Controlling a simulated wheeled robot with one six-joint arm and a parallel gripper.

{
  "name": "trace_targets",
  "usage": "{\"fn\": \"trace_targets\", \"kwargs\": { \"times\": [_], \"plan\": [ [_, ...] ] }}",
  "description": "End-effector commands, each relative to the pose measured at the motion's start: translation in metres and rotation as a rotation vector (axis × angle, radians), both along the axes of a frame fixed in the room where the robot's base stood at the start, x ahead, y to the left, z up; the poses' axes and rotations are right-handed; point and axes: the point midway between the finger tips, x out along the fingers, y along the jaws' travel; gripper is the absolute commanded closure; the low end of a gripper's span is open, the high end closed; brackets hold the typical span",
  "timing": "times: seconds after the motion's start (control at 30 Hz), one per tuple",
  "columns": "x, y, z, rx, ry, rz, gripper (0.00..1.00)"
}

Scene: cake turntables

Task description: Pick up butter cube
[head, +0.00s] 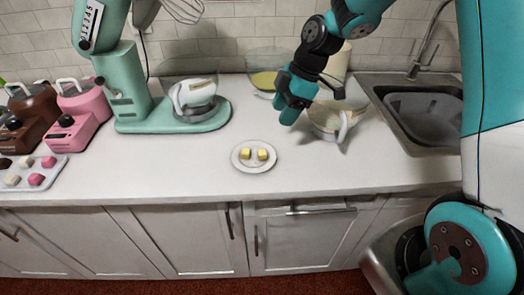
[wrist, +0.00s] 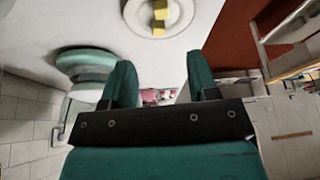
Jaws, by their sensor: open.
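Two yellow butter cubes, a left one (head: 245,154) and a right one (head: 262,154), sit side by side on a small white plate (head: 255,171) near the middle of the counter. In the wrist view, both cubes, one upper (wrist: 160,9) and one lower (wrist: 158,27), show on the plate (wrist: 134,20) at the top edge. My gripper (head: 284,108) is above the counter, up and to the right of the plate in the head view. Its two teal fingers (wrist: 158,62) are apart in the wrist view with nothing held between them.
A glass bowl with yellow contents (head: 264,82) is behind. A green stand mixer (head: 125,95) with its bowl (head: 197,98) is at left. A sink (head: 425,118) is at right. Counter around the plate is clear.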

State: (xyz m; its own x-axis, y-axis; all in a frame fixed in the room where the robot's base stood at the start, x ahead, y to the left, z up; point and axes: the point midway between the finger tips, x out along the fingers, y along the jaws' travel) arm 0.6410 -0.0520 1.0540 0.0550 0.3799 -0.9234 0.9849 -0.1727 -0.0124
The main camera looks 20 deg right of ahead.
Motion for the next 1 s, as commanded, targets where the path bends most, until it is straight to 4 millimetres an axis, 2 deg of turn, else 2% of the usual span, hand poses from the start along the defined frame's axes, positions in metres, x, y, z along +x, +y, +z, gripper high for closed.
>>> {"fn": "trace_targets", "kwargs": {
  "times": [0.1,0.3,0.57,0.8,1.0],
  "plan": [
    [0.0,0.011,-0.025,-0.001,0.007,0.002,0.46],
    [0.003,0.026,-0.06,-0.001,0.005,0.0,0.46],
    [0.003,0.034,-0.078,-0.001,0.003,-0.001,0.46],
    [0.004,0.047,-0.109,-0.001,0.004,-0.001,0.46],
    [0.005,0.052,-0.122,-0.002,0.001,-0.002,0.46]
  ]
}}
